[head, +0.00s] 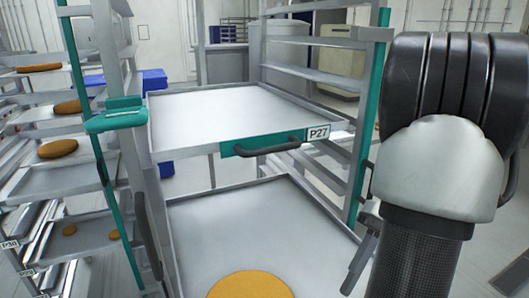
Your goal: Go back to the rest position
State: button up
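My arm (436,165) fills the right side of the head view, with a black ribbed joint on top, a light grey link and a dark sleeve running out at the bottom edge. My gripper cannot be made out in this view. In front of me is a metal rack with green posts. Its upper tray (225,112) is empty and has a green front with a dark handle (268,147) and the label P27. A lower tray (235,232) holds an orange-brown round (250,286), cut off by the bottom edge.
A rack at left carries several brown rounds (58,149) on its shelves. A green bracket (117,115) sits on the left post. Blue crates (155,79) stand behind the rack. Grey cabinets are at the back. A floor grate (515,275) lies at lower right.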

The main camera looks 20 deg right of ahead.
jog(key=w+a+r+n+t+h, duration=0.2)
jog(key=w+a+r+n+h, duration=0.15)
jog(key=a, duration=0.55)
jog(key=w+a+r+n+t+h, duration=0.2)
jog(key=a+r+h, duration=0.2)
jog(key=a, duration=0.5)
notch_tip(320, 180, up, 16)
jog(key=w+t+p, duration=0.1)
jog(key=t+p, duration=0.3)
jog(key=p, duration=1.1)
jog(key=shift+a+t+h+p, duration=0.25)
jog(key=shift+t+h+p, duration=0.1)
jog(key=shift+h, duration=0.1)
jog(key=shift+w+d, duration=0.1)
jog(key=shift+d, duration=0.05)
